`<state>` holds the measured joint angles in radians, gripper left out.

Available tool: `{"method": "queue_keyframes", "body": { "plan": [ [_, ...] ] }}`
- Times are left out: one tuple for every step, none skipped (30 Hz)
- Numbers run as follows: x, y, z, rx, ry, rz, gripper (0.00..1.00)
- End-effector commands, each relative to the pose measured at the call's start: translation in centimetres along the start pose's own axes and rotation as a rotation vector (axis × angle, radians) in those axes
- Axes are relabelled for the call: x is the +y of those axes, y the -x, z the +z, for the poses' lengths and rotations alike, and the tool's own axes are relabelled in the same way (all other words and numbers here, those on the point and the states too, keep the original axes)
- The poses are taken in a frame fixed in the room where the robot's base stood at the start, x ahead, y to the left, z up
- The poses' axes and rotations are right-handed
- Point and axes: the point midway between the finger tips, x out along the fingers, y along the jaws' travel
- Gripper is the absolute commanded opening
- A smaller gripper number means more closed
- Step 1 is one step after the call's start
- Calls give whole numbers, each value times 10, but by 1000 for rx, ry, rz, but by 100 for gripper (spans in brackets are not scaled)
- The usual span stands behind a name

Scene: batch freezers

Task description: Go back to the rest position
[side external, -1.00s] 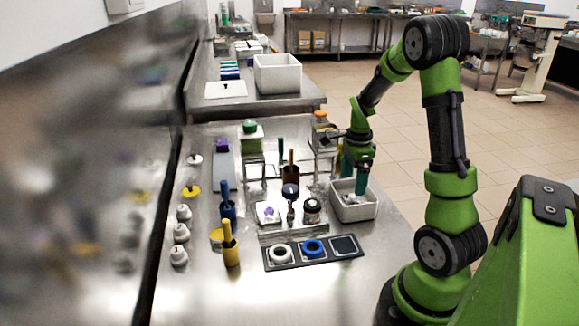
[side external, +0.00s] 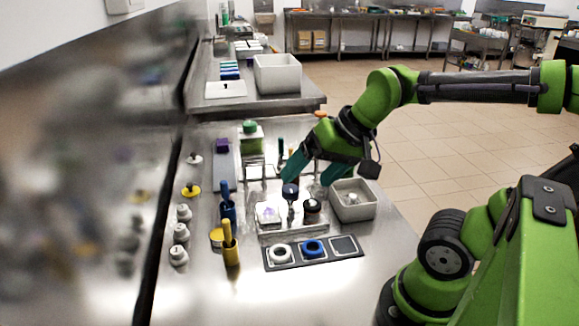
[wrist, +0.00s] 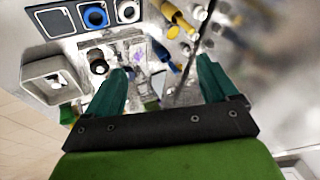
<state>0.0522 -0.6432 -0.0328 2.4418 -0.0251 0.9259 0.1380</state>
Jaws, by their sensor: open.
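My gripper (side external: 308,178) has two teal fingers spread apart with nothing between them. In the side view it hangs tilted above the middle of the steel table (side external: 330,285), over the clear stand with small parts. In the wrist view my gripper (wrist: 163,88) shows both fingers wide apart over the table. The fingers hide part of the items behind them in the side view.
A white bin (side external: 353,203) with a small pale item inside stands right of the stand. A dark tray (side external: 312,252) with a white ring and a blue ring lies in front. Yellow (side external: 230,250) and blue (side external: 227,208) holders stand left. The front table area is clear.

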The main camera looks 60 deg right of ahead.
Motion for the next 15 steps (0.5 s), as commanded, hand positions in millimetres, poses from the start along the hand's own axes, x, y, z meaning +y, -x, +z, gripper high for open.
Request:
{"method": "queue_keyframes", "body": {
  "plan": [
    [-6, 4, 10, 14, 81, -27, 87],
    [-8, 6, 14, 20, 121, -37, 87],
    [-11, 7, 18, 27, 163, -48, 87],
    [-12, 8, 20, 31, 185, -53, 87],
    [-12, 8, 22, 34, 202, -57, 87],
    [-13, 8, 23, 35, 215, -60, 87],
    [-13, 8, 24, 36, 221, -61, 87],
    [-13, 8, 24, 36, 223, -61, 87],
    [-13, 8, 24, 36, 223, -61, 87],
    [-13, 8, 24, 36, 222, -60, 87],
    [-13, 8, 23, 36, 221, -60, 87],
    [-13, 8, 23, 36, 220, -60, 87],
    [-13, 8, 23, 36, 220, -60, 87],
    [-13, 8, 23, 36, 219, -60, 87],
    [-13, 8, 23, 36, 219, -60, 87]
  ]
}}
